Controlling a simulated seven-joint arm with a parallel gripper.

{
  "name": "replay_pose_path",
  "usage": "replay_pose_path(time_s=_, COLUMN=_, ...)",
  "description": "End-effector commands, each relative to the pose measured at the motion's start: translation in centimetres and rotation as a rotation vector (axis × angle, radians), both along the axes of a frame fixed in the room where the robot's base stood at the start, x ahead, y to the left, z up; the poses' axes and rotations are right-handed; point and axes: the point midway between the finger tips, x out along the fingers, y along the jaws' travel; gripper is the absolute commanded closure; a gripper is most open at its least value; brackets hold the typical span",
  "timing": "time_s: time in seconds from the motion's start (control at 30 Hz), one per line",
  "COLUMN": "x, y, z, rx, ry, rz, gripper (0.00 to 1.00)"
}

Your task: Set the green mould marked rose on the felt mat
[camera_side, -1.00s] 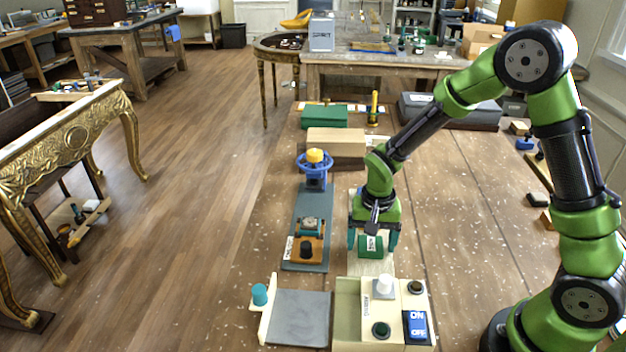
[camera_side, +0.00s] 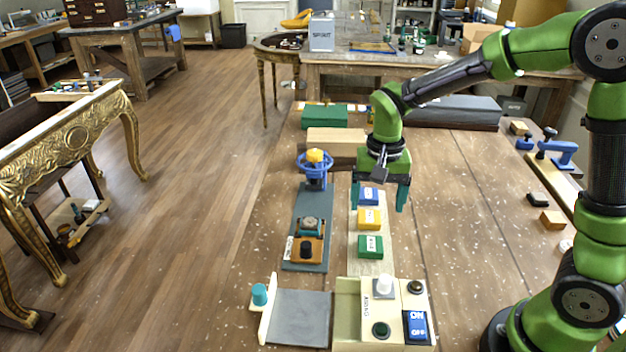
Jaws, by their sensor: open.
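The green mould (camera_side: 370,246) lies flat on a pale strip (camera_side: 385,262) in the middle of the bench. It has a white label whose word is too small to read. The strip may be the felt mat; I cannot tell for sure. A yellow mould (camera_side: 369,219) and a blue mould (camera_side: 368,196) lie on the same strip behind the green one, in a row. My gripper (camera_side: 380,205) is open and empty. It is above the strip near the blue and yellow moulds, apart from the green mould.
A grey plate (camera_side: 300,318) with a teal knob stands in front, beside a cream control box (camera_side: 384,310) with an ON/OFF switch. A grey fixture with a blue handwheel (camera_side: 315,162) runs left of the strip.

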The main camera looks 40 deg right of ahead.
Motion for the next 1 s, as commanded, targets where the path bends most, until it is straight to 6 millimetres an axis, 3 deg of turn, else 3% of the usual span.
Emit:
replay_pose_path(time_s=0.17, x=-0.7, y=0.1, z=2.2, rx=0.019, ry=-0.045, rz=0.025, gripper=0.16)
replay_pose_path(time_s=0.27, x=-2.2, y=0.3, z=4.7, rx=0.047, ry=-0.127, rz=0.077, gripper=0.16)
replay_pose_path(time_s=0.4, x=-5.6, y=0.7, z=8.5, rx=0.080, ry=-0.294, rz=0.183, gripper=0.16)
replay_pose_path(time_s=0.53, x=-8.8, y=1.1, z=10.7, rx=0.080, ry=-0.446, rz=0.283, gripper=0.16)
replay_pose_path(time_s=0.73, x=-12.1, y=1.5, z=12.1, rx=0.051, ry=-0.608, rz=0.386, gripper=0.16)
replay_pose_path(time_s=1.0, x=-13.0, y=1.6, z=12.3, rx=0.036, ry=-0.656, rz=0.419, gripper=0.16)
